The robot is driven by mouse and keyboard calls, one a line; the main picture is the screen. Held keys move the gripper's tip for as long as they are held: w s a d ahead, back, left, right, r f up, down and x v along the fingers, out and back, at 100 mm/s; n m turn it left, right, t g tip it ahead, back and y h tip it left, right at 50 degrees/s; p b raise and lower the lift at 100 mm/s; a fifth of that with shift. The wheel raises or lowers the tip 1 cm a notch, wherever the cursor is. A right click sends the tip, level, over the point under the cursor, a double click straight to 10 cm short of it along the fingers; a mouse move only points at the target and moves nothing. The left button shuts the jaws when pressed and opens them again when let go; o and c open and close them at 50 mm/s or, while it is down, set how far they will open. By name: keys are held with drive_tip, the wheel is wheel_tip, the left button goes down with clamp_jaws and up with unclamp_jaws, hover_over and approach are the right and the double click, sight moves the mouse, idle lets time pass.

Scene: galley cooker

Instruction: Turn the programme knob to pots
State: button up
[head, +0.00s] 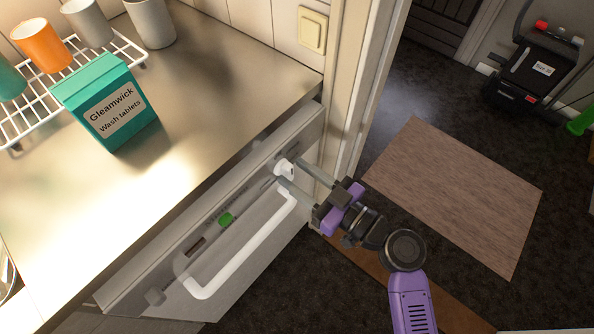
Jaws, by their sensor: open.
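The white programme knob (284,167) sits near the right end of the control panel (255,190) on the appliance front under the counter. My gripper (290,174) is at the knob, reaching in from the lower right. Its two grey fingers are apart, one on the upper right side of the knob and one on the lower side. The knob shows between the fingertips; I cannot tell whether either finger touches it. The printing around the knob, including any pots mark, is too small or hidden to read.
Below the panel is a long white door handle (240,248), with a green button (226,219) above it. The steel counter (215,85) holds a teal tablet box (108,105) and a wire rack (50,95) with cups. A door frame (355,85) stands close right of the appliance. A brown mat (455,195) lies on the floor.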

drive_tip(key=shift+w+a, duration=0.15)
drive_tip(key=shift+a, duration=0.05)
drive_tip(key=shift+c, duration=0.2)
clamp_jaws()
